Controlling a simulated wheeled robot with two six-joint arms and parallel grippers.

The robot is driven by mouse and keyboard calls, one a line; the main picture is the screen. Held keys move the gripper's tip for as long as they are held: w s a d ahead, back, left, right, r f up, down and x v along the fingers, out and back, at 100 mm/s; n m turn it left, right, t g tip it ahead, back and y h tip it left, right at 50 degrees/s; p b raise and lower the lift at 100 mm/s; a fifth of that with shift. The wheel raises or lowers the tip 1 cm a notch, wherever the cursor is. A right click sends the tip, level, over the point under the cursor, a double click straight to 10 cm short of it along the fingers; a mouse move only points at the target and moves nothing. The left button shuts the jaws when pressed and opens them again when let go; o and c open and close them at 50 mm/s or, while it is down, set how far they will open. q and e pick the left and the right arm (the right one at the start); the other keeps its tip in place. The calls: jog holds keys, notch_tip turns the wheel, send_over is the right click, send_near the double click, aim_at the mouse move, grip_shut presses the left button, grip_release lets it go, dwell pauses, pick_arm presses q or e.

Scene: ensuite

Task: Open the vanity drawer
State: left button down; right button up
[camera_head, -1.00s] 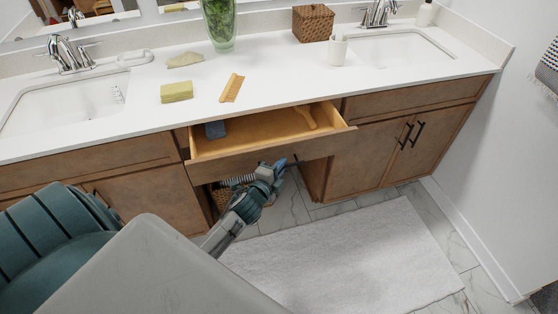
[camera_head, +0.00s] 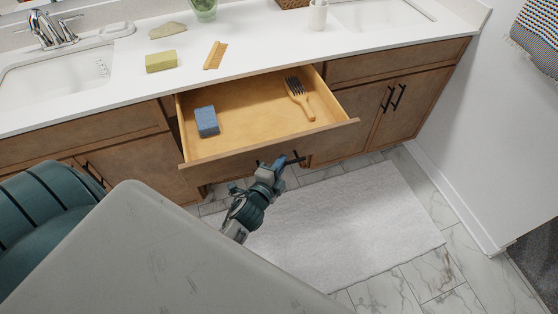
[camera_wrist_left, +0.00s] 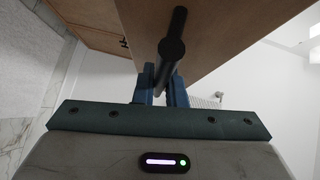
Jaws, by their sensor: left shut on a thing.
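The vanity drawer (camera_head: 255,98) is pulled well out of the wooden cabinet. Inside it lie a blue sponge (camera_head: 206,121) at the left and a wooden hairbrush (camera_head: 299,98) at the right. My left gripper (camera_head: 279,163) is at the middle of the drawer front and shut on its dark bar handle (camera_head: 294,160). My right gripper is not in view.
A white rug (camera_head: 345,225) covers the tiled floor before the cabinet. The white countertop (camera_head: 120,75) holds a yellow-green sponge (camera_head: 160,61) and a wooden comb (camera_head: 215,55). Cabinet doors with dark handles (camera_head: 394,97) are shut at the right.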

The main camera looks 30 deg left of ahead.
pick_arm(q)
jog(key=c, duration=1.5)
grip_release()
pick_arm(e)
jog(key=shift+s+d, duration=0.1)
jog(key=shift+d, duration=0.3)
pick_arm(q)
jog(key=shift+s, duration=0.1)
jog(key=s+r+b, duration=0.1)
jog(key=s+b, duration=0.1)
jog(key=s, duration=0.8)
jog(key=shift+s+d+r+b, duration=0.2)
jog(key=shift+s+d+b, duration=0.1)
jog(key=shift+d+b, duration=0.1)
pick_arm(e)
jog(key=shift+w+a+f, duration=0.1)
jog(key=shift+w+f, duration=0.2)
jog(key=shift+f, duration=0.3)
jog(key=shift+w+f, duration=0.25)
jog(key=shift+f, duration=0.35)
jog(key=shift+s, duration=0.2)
